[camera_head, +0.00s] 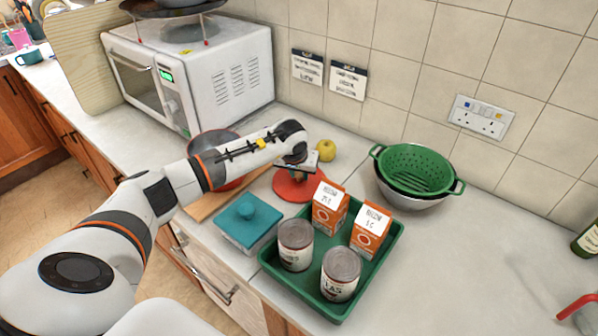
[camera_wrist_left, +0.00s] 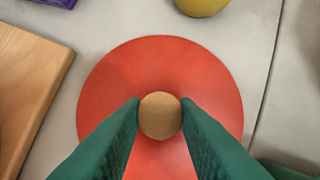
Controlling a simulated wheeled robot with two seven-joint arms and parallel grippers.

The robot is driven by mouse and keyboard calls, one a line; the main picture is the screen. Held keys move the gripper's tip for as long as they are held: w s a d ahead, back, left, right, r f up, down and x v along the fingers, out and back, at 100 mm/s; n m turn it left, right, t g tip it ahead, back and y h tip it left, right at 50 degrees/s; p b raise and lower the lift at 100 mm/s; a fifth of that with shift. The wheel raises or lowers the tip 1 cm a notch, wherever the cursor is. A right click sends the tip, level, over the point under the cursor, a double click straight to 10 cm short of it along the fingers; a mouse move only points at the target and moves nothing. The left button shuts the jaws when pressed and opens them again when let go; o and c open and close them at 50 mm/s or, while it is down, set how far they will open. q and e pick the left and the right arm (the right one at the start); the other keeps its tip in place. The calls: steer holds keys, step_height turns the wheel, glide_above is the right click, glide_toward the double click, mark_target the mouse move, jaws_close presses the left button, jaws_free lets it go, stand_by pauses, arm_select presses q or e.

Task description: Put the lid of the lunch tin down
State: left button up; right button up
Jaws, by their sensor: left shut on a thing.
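My left gripper (camera_head: 299,172) is shut on the light wooden knob (camera_wrist_left: 160,116) of a round red lid (camera_head: 288,189). In the left wrist view the fingers pinch the knob from both sides, and the red disc (camera_wrist_left: 105,95) spreads flat around it. The lid is at the counter between the teal tin and the yellow fruit; I cannot tell whether it touches the surface. A square teal tin (camera_head: 248,222) with a knobbed teal lid on it, possibly the lunch tin, stands left of the green tray. My right gripper is not in view.
A green tray (camera_head: 390,267) holds two cans and two orange cartons. A yellow fruit (camera_head: 326,150) lies behind the red lid. A wooden board (camera_head: 207,205) and a red pan (camera_head: 228,186) are partly behind my arm. A green colander (camera_head: 415,168) sits in a bowl at right.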

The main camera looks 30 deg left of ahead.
arm_select(q)
steer(key=o, duration=1)
steer(key=shift+c, duration=0.2)
steer(key=shift+r+p, duration=0.15)
steer(key=shift+p, duration=0.2)
steer(key=shift+r, duration=0.25)
steer(key=b+v, duration=0.3)
steer(key=v, duration=0.8)
steer(key=shift+s+r, duration=0.2)
steer(key=shift+s, duration=0.05)
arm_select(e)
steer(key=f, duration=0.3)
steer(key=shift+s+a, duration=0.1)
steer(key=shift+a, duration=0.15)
